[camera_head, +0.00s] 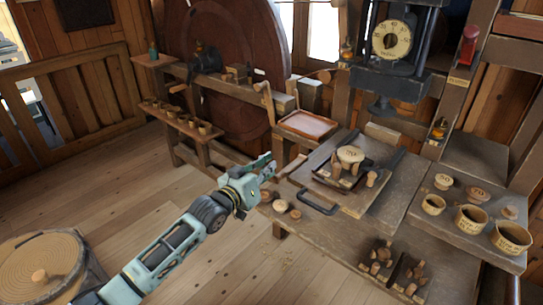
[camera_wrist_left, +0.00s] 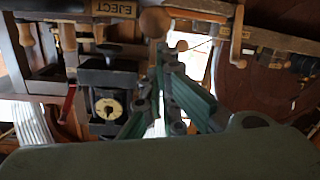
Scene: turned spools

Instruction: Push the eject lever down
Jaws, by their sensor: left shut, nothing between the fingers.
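An EJECT sign (camera_wrist_left: 113,9) is in the left wrist view, which shows the room upside down. Next to it is a round wooden knob (camera_wrist_left: 155,22), seemingly the end of the eject lever; the rest of the lever is hard to make out. My left gripper (camera_head: 267,165) is shut and empty beside the bench's left end in the head view. In the left wrist view its green fingers (camera_wrist_left: 164,58) point towards the knob, with their tips close to it in the picture. I cannot tell whether they touch. My right gripper is not in view.
The bench (camera_head: 335,255) carries a sliding board with a black handle (camera_head: 319,204), wooden pegs and loose round pieces. A press with a dial (camera_head: 391,40) stands behind. A shallow tray (camera_head: 308,124) and a large wooden wheel (camera_head: 228,60) are beyond my gripper.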

